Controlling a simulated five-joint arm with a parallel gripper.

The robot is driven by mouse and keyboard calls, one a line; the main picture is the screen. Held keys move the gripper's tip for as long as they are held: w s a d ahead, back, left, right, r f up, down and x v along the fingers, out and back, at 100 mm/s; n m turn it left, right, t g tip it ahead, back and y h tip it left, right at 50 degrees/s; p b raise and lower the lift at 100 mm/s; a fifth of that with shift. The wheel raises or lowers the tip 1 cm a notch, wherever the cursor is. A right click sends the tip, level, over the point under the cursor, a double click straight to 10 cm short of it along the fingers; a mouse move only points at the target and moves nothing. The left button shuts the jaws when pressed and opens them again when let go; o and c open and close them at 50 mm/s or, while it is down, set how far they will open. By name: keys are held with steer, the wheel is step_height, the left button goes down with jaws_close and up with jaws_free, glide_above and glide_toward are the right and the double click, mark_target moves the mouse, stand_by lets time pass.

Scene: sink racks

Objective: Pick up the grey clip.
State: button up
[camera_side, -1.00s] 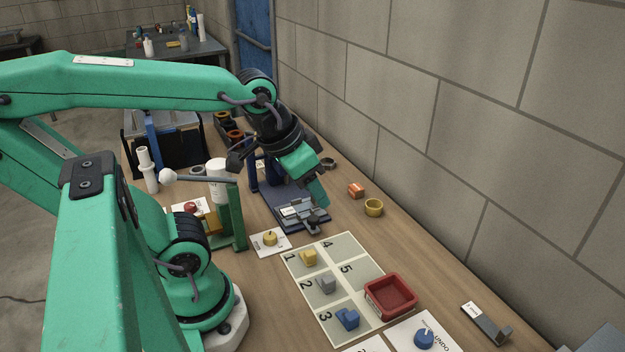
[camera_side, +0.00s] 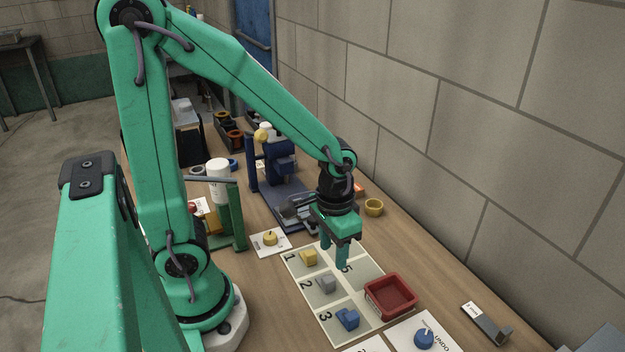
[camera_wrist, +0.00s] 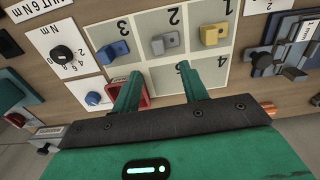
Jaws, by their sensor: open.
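The grey clip (camera_side: 326,284) sits on the numbered mat (camera_side: 313,327) in the square marked 2, between a yellow clip (camera_side: 308,258) in square 1 and a blue clip (camera_side: 347,318) in square 3. In the wrist view the grey clip (camera_wrist: 165,42) lies ahead of the fingertips, in the upper middle. My gripper (camera_side: 338,259) hangs above the mat near squares 4 and 5, pointing down, to the right of the clip in the side view. Its green fingers (camera_wrist: 160,84) are apart with nothing between them.
A red tray (camera_side: 390,296) stands at the mat's right edge. A blue knob (camera_side: 424,337) on a white card is in front.

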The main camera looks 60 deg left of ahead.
mark_target(332, 277)
steer(key=shift+f, duration=0.3)
steer(key=shift+f, duration=1.2)
steer(key=shift+f, duration=0.1)
steer(key=shift+f, duration=2.5)
jaws_close()
